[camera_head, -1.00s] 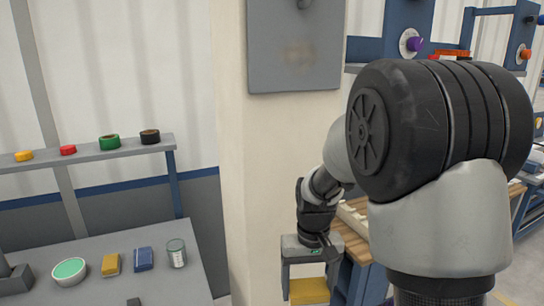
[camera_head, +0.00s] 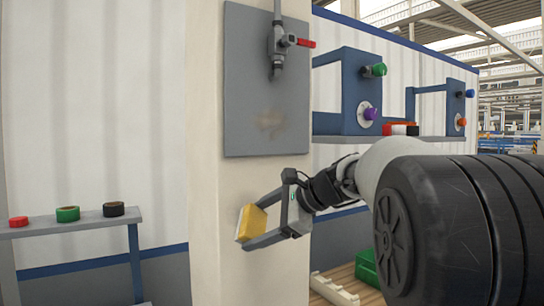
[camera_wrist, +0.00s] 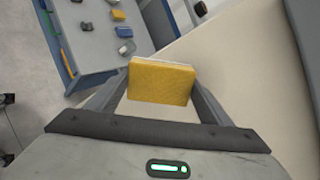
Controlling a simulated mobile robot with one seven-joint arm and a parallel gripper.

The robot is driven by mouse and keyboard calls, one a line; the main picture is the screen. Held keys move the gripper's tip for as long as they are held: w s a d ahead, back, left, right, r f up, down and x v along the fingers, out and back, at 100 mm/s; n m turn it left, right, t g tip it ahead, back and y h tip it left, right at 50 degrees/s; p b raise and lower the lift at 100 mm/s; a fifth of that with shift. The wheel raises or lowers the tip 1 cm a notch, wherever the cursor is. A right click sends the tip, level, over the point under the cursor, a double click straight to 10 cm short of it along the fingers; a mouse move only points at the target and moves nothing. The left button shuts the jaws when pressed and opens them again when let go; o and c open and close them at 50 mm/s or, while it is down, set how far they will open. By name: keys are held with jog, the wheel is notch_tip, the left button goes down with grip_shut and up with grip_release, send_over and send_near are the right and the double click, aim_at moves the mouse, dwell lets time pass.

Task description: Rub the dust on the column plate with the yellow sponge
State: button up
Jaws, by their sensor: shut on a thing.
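The yellow sponge (camera_head: 251,222) is held between the fingers of my gripper (camera_head: 262,225), beside the beige column (camera_head: 215,185) and below the column plate. In the wrist view the sponge (camera_wrist: 162,82) sits between both fingertips, its broad yellow face toward the camera and a pale edge on top. The grey column plate (camera_head: 245,70) is fixed to the column's face. A brownish dust smudge (camera_head: 270,122) marks its lower middle. The sponge is apart from the plate, lower than the smudge.
A valve with a red handle (camera_head: 300,42) juts from the plate's upper right. A shelf with several coloured caps (camera_head: 68,214) stands at left. Blue brackets with knobs (camera_head: 362,90) stand right of the column. The wrist view shows a grey table (camera_wrist: 95,40) with objects below.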

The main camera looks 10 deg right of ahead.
notch_tip(320, 180, up, 10)
jog(key=m+t+h+b, duration=0.1)
jog(key=m+t+b, duration=0.15)
jog(key=t, duration=0.25)
jog(key=m+t+h, duration=0.1)
jog(key=m+t, duration=0.2)
jog(key=t, duration=0.1)
send_near(248, 127)
jog(key=shift+n, duration=0.25)
jog(key=shift+a+x, duration=0.1)
jog(key=shift+x, duration=0.95)
jog(key=shift+a+x, duration=0.15)
jog(key=shift+x, duration=0.95)
jog(key=shift+p+x, duration=0.55)
jog(key=shift+x, duration=0.3)
jog(key=shift+d+r, duration=0.1)
jog(key=shift+d, duration=0.05)
